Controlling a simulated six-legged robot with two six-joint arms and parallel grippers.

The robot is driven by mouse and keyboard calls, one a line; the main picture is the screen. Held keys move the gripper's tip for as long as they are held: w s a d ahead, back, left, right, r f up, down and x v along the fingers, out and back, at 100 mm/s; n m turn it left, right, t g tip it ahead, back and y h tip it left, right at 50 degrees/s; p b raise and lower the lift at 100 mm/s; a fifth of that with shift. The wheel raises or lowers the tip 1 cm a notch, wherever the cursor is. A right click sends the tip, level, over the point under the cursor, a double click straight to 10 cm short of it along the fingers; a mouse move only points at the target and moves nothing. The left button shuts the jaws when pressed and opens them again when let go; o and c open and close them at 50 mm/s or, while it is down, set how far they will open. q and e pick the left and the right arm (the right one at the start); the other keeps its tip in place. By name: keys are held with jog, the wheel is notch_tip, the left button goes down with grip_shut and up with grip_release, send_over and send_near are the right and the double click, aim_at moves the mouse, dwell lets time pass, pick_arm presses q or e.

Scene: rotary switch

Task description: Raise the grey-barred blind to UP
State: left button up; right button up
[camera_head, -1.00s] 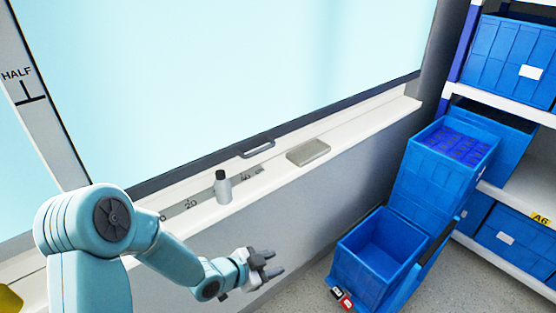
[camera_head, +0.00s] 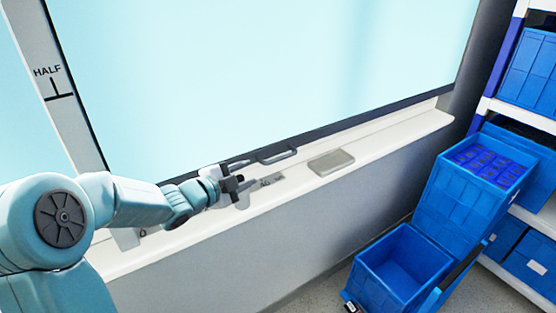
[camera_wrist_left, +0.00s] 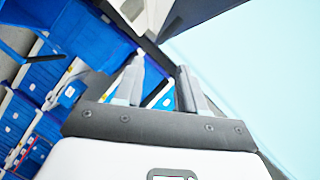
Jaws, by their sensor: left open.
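The blind (camera_head: 270,60) is a large pale blue panel with a dark grey bar (camera_head: 350,123) along its bottom edge. The bar sits low, just above the white sill, and carries a grey handle (camera_head: 278,153). My left gripper (camera_head: 250,174) is open, a little left of the handle and close in front of the bar. No contact with the handle shows. In the left wrist view its two fingers (camera_wrist_left: 160,70) stand apart with nothing between them. A HALF mark (camera_head: 50,85) is on the white frame at left. My right gripper is not in view.
A grey flat block (camera_head: 331,162) lies on the sill (camera_head: 400,135) right of the handle. A small bottle on the sill is mostly hidden by my gripper. Blue bins (camera_head: 405,262) and a shelf (camera_head: 535,118) stand at right.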

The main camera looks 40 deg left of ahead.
aim_at(272, 162)
pick_arm(q)
jog(key=p+x, duration=0.2)
jog(key=x, duration=1)
jog(key=shift+w+d, duration=0.2)
jog(key=shift+w, duration=0.1)
jog(key=shift+w+f, duration=0.1)
jog(key=shift+w, duration=0.1)
grip_shut()
